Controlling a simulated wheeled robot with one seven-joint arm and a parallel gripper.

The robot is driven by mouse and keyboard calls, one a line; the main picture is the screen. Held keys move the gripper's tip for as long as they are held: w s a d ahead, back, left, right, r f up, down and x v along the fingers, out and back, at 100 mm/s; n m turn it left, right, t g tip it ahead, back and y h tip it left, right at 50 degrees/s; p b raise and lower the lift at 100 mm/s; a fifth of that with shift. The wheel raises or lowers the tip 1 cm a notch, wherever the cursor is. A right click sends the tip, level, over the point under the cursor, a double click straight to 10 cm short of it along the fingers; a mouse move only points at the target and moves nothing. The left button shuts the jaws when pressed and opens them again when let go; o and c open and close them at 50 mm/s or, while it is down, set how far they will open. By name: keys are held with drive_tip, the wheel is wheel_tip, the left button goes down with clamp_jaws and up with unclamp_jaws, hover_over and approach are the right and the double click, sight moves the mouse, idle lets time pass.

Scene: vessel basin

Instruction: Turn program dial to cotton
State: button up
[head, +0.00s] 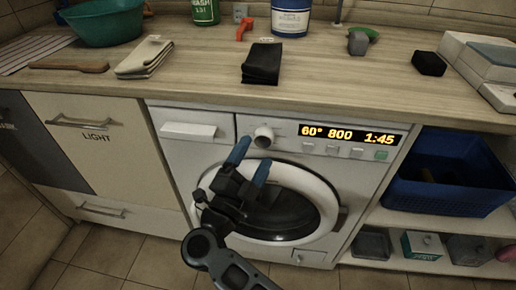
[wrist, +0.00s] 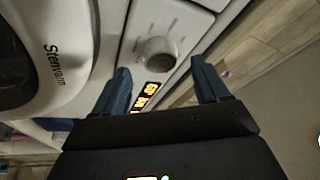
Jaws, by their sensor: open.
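The program dial (head: 264,137) is a round pale knob on the washing machine's front panel, left of the lit display (head: 352,134), which reads 60° 800 1:45. No program names are legible around it. In the wrist view the dial (wrist: 157,58) shows beyond and between the two blue fingertips. My gripper (head: 252,160) is open and empty, in front of the machine just below the dial in the head view. The gripper (wrist: 160,68) appears apart from the dial, though the exact gap is hard to judge. The washing machine (head: 200,153) has its round door closed.
The wooden countertop (head: 200,75) overhangs the panel and carries a black folded cloth (head: 262,62) above the dial. A detergent drawer (head: 188,131) is left of the dial. A blue basket (head: 440,185) stands on the shelf at right. The floor in front is clear.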

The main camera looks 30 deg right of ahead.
drive_tip(key=v, duration=0.5)
drive_tip(key=shift+d, duration=0.1)
idle(0.3)
